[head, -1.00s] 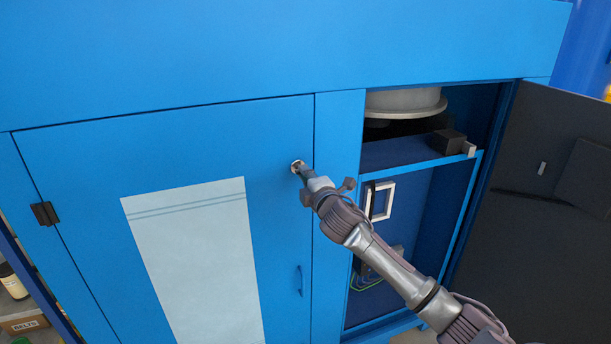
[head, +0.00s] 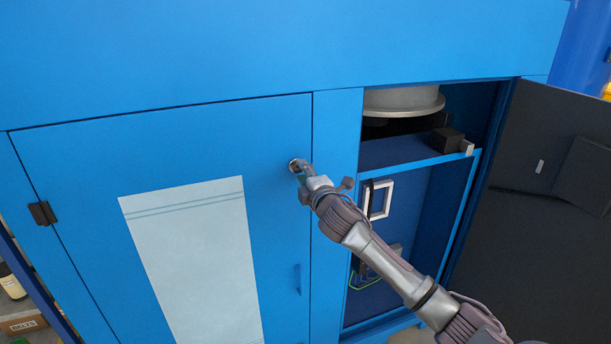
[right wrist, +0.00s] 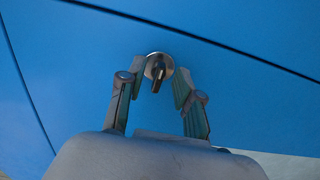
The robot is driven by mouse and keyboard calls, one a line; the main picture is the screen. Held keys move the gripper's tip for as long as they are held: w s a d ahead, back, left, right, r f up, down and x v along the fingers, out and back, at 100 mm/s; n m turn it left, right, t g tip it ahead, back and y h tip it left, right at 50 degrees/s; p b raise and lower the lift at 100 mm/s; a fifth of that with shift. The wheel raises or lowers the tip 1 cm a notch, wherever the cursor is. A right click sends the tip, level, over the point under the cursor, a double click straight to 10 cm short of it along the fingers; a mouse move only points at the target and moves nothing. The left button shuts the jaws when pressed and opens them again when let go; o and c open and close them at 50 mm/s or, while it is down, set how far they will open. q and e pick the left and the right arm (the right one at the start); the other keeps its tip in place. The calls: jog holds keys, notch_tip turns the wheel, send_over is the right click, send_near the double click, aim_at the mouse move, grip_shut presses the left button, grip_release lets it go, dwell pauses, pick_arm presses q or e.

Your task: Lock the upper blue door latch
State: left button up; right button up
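The upper latch (head: 294,164) is a small round metal piece near the top right edge of the shut blue door (head: 85,175). In the right wrist view the latch (right wrist: 158,68) shows a round plate with a dark knob standing out from it. My right gripper (head: 300,170) is at the latch, partly hiding it in the head view. In the right wrist view my right gripper (right wrist: 158,82) is open, with one finger on each side of the knob and visible gaps between. My left gripper is not in view.
A blue handle (head: 298,280) sits lower on the same door. To the right, a dark door (head: 540,170) stands open beside a compartment with a shelf (head: 400,150) and a black block (head: 446,141). A hinge (head: 43,213) is at the door's left edge.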

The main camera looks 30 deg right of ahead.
jog(key=v, duration=1.2)
jog(key=shift+d+f, duration=0.1)
